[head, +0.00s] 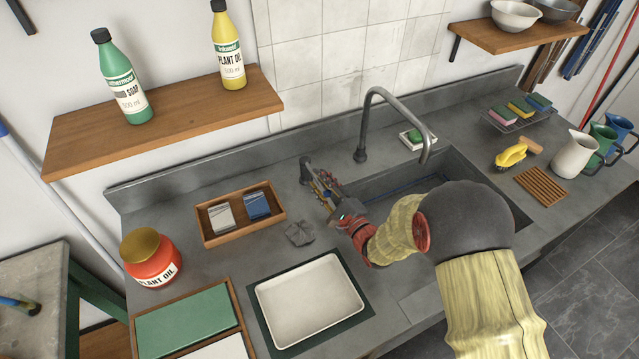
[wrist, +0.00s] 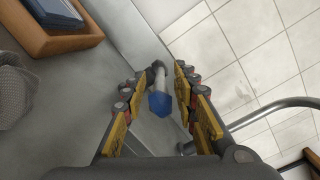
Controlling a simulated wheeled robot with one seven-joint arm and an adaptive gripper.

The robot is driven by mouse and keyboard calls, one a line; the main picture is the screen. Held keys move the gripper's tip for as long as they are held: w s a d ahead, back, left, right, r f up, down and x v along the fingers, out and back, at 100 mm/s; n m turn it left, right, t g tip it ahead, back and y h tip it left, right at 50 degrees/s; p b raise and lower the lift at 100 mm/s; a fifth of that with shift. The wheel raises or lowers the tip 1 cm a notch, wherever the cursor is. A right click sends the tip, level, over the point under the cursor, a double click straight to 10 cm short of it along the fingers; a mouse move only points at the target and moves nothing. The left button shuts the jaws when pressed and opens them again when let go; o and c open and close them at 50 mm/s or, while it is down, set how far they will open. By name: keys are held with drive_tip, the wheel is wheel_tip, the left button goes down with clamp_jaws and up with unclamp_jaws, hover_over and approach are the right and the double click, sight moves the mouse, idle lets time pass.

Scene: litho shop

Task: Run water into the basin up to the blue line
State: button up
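The grey basin (head: 507,187) is sunk in the counter, with a short stretch of blue line (head: 408,187) showing on its inner wall; my arm hides much of it. The curved grey spout (head: 378,97) arches over the basin, and no water shows at its mouth. A tap lever (head: 305,166) stands left of the spout; in the wrist view its blue-tipped handle (wrist: 160,103) lies between my fingers. My gripper (head: 322,186) is at the lever, and in the wrist view (wrist: 160,72) its fingers are apart with gaps on both sides of the handle.
A wooden tray (head: 210,240) with cloths and a crumpled grey rag (head: 299,233) lie left of the lever. A white tray (head: 310,299) sits in front.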

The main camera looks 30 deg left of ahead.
drive_tip(key=shift+c, duration=1.4)
drive_tip(key=c, duration=0.4)
clamp_jaws()
